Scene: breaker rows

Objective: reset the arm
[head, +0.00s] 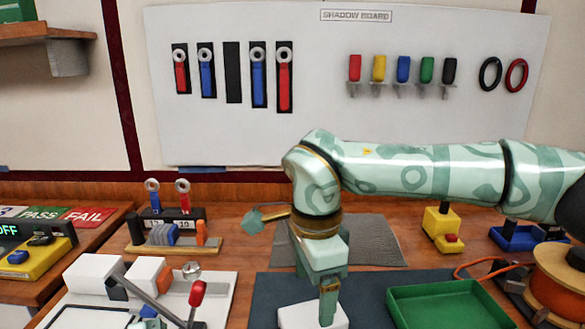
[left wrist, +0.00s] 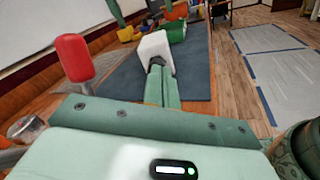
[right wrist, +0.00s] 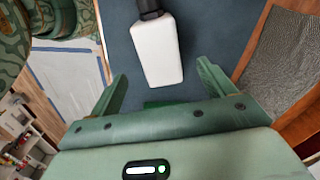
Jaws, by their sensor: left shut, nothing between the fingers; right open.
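A red-handled lever (head: 197,293) stands upright on the pale board at lower left. Its red handle (left wrist: 75,57) shows left of my left gripper.
A shadow board (head: 340,90) with hanging tools is on the wall.

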